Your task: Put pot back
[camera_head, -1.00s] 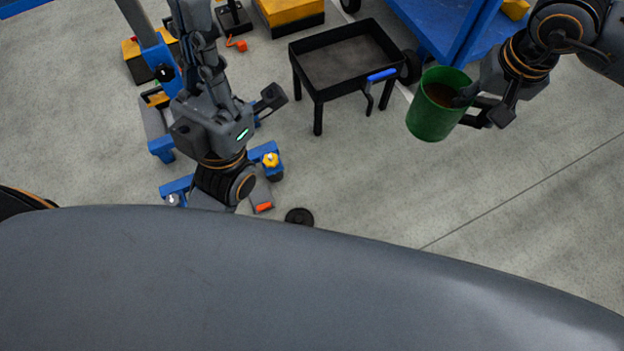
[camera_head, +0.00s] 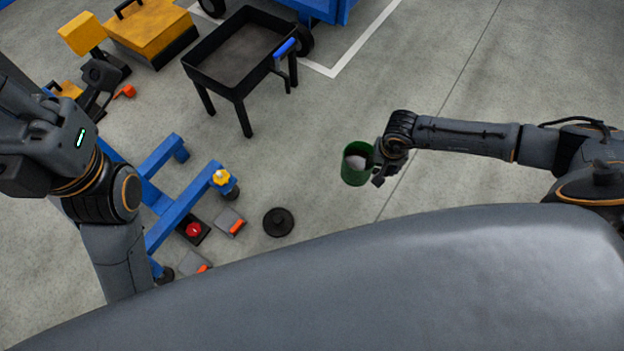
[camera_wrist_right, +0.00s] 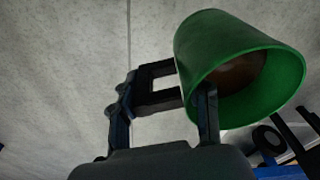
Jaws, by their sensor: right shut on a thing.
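The green pot (camera_head: 354,172) is held above the floor right of centre in the head view, its open top showing something pale inside. My right gripper (camera_head: 379,165) is shut on the pot's wall. In the right wrist view the pot (camera_wrist_right: 215,45) is tilted, its mouth facing the camera, brownish inside.
A black tray table (camera_head: 238,95) with a blue handle stands at upper centre. A blue wheeled frame (camera_head: 185,205), small pedals and a round black disc (camera_head: 278,222) lie lower left. A yellow box (camera_head: 150,35) is at the top left. The floor right of the tray table is clear.

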